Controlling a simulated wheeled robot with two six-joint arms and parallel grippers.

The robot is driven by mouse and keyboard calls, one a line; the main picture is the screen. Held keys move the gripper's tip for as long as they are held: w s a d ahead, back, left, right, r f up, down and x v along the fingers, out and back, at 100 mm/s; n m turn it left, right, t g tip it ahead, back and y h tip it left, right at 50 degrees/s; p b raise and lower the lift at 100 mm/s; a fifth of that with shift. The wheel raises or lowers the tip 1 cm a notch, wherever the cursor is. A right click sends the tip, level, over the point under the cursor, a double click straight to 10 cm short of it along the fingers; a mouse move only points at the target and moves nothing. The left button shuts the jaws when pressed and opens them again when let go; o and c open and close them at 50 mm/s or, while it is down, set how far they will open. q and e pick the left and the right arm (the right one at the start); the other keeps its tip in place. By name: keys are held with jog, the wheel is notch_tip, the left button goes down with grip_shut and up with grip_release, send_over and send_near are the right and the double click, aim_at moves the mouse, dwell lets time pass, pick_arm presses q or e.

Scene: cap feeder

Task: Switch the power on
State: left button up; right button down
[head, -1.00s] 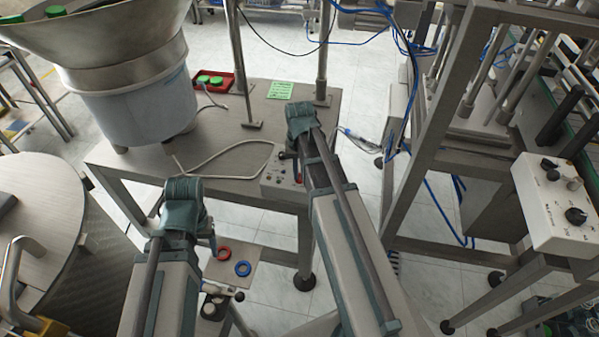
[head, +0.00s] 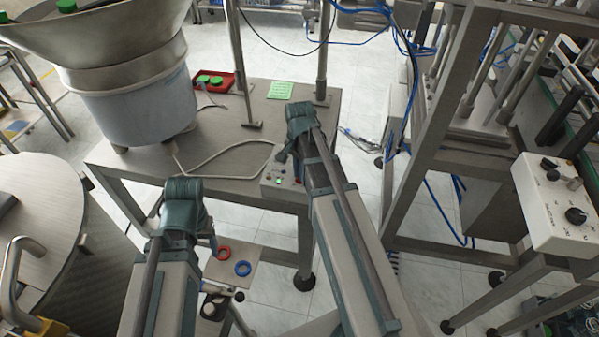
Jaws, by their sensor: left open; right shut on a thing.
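A small grey control box (head: 271,189) sits at the front right edge of the steel feeder table. A green lamp (head: 278,182) on its face is lit, and a red part (head: 298,181) shows beside my arm. My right gripper (head: 282,156) is at the top of this box, shut on what looks like its switch; the wrist and fingers hide the switch itself. My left gripper (head: 212,243) points down at the lower left, apart from the box. It is open, with its fingers mostly hidden by the wrist.
A large feeder bowl (head: 125,85) stands at the table's left, with a red tray (head: 216,84) of green caps behind it. A grey cable (head: 225,160) lies on the table. A white control box (head: 550,215) is at right.

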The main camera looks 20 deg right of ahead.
jog(key=shift+m, duration=0.4)
jog(key=c, duration=0.9)
grip_release()
jog(key=shift+r, duration=0.1)
notch_tip(320, 180, up, 14)
jog(key=p, duration=1.3)
jog(key=shift+p, duration=0.4)
jog(key=shift+f, duration=0.2)
